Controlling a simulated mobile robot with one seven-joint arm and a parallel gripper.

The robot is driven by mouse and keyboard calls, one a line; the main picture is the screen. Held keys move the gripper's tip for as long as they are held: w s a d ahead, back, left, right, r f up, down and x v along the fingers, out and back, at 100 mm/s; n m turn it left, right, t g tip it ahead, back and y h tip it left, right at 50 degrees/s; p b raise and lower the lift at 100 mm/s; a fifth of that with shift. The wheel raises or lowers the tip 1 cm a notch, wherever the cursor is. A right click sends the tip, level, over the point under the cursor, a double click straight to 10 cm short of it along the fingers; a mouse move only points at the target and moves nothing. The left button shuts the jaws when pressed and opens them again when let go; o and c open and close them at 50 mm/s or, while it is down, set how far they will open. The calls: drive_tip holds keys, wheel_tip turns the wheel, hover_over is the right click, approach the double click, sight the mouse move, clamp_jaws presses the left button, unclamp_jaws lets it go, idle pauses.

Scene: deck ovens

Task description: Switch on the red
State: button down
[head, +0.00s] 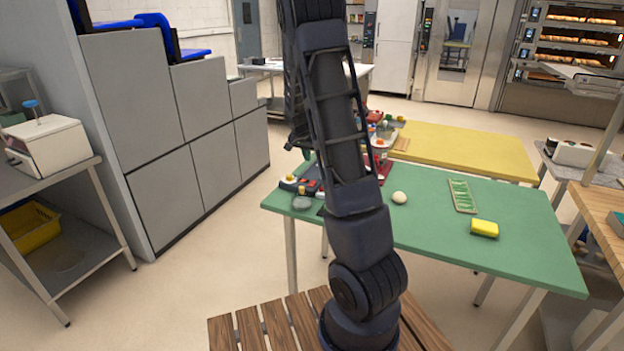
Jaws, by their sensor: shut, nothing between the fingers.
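On the left end of the green table (430,230) there is a small dark blue and red device (309,183). A small piece with a yellow top (290,179) sits beside it. A red item (384,172) shows just right of my arm, partly hidden by it. Which of these is the red switch, and whether it is on, is too small to tell. My gripper (298,146) hangs above the table's far left edge, partly behind my arm. It is shut and empty, apart from the items.
A yellow table (465,148) adjoins behind. Grey cabinets (165,120) stand left, with clear floor between.

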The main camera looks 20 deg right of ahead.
sight(311, 185)
drive_tip(key=x, duration=1.4)
drive_tip(key=shift+s+a, duration=0.1)
drive_tip(key=shift+d+f, duration=0.15)
drive_tip(key=shift+d, duration=0.05)
drive_tip(key=shift+a, duration=0.2)
drive_tip(key=shift+s+a, duration=0.55)
drive_tip(key=shift+s, duration=0.05)
idle(0.4)
drive_tip(key=v, duration=1.4)
